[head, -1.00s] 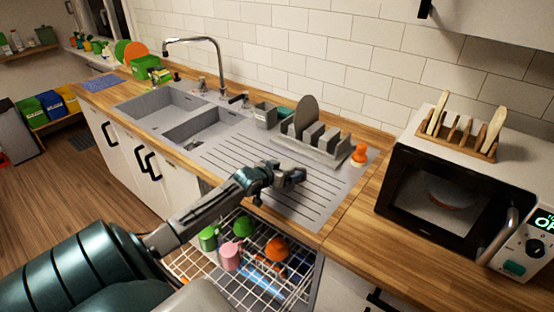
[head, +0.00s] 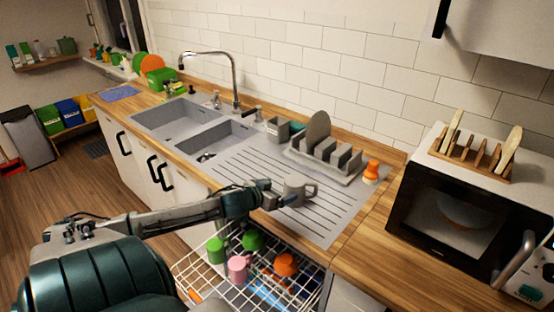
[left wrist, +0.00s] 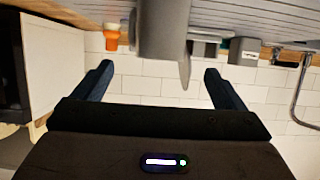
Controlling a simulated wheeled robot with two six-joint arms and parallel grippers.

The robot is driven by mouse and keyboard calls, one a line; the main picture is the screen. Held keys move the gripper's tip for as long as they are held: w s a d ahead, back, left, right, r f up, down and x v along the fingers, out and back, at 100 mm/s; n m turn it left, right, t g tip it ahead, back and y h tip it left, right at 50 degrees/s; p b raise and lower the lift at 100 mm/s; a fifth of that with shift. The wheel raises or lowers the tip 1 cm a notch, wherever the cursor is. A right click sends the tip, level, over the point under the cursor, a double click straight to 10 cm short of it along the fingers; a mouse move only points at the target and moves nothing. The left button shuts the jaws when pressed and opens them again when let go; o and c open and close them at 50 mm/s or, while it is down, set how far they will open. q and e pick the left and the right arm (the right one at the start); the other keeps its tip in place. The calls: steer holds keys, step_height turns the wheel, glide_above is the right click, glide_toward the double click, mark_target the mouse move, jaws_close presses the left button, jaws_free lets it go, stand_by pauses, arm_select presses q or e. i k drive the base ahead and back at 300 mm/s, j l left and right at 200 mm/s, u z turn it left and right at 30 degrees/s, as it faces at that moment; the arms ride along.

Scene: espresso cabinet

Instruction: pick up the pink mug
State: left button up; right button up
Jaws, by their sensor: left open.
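The pink mug (head: 237,267) sits in the pulled-out dishwasher rack (head: 215,290) below the counter, between a green mug (head: 216,250) and an orange one (head: 286,264). My left gripper (head: 284,198) is above the counter's front edge, higher than the pink mug and apart from it. It is open, with a grey mug (head: 298,189) just beyond its fingertips on the drainboard. In the left wrist view the two fingers (left wrist: 160,72) are spread and the grey mug (left wrist: 163,30) shows ahead between them. The pink mug is not in that view. My right gripper is not in view.
Another green item (head: 253,240) is in the rack. A dish rack (head: 325,160) with a grey plate and an orange-topped object (head: 371,171) stand behind the drainboard (head: 240,170). A microwave (head: 450,215) is at right. The double sink (head: 180,120) is at left.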

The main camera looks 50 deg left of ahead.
mark_target(237, 265)
steer(key=k+l, duration=0.1)
steer(key=k, duration=0.9)
